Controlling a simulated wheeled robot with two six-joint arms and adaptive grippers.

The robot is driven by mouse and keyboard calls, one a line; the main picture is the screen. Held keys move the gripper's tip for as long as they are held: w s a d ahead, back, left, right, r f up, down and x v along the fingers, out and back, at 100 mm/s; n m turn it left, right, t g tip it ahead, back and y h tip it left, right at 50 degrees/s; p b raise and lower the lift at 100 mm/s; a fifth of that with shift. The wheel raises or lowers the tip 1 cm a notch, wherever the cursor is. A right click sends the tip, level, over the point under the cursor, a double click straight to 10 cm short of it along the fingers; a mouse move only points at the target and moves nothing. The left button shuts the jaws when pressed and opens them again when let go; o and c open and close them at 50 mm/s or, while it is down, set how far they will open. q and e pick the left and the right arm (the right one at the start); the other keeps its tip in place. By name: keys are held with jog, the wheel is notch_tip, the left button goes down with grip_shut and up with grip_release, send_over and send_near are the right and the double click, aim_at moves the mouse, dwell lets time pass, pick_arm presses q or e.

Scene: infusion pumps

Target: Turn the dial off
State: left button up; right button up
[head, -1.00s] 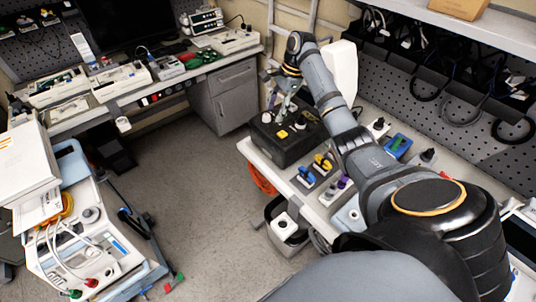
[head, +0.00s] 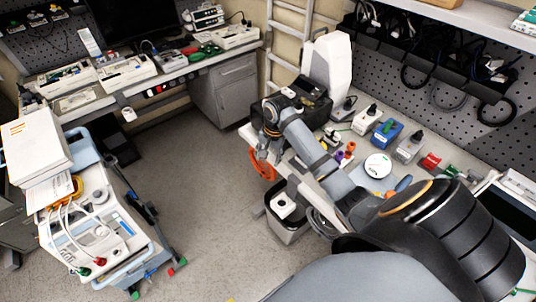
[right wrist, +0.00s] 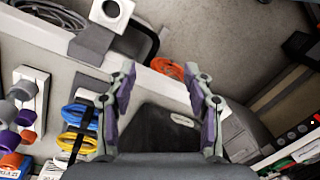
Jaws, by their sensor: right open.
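My right gripper (head: 268,152) hangs over the front edge of the right-hand bench (head: 246,134), to the left of its small devices. In the right wrist view my right gripper (right wrist: 160,70) is open with nothing between its fingers. I cannot tell for sure which dial the task means. A round grey knob (head: 98,197) shows on top of the cart machine (head: 75,240) at the left, well away from the gripper. A black box (head: 306,98) stands on the bench, partly behind my right arm; its dark surface (right wrist: 160,128) also shows in the right wrist view. My left gripper is out of view.
An orange cable coil (head: 262,170) hangs by the bench edge, with a grey bin (head: 286,222) below. A white device (head: 328,68), a blue box (head: 386,134) and a round white disc (head: 377,165) stand on the bench. The floor (head: 195,200) between cart and bench is open.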

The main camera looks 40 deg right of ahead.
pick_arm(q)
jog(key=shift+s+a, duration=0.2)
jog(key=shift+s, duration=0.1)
pick_arm(e)
jog(key=shift+s+a+f+n, duration=0.5)
jog(key=shift+s+a+f, duration=0.1)
jog(key=shift+s, duration=0.2)
jog(key=shift+s+a+f+n, duration=0.5)
jog(key=shift+s+a, duration=0.1)
jog(key=shift+s, duration=0.2)
jog(key=shift+s, duration=0.1)
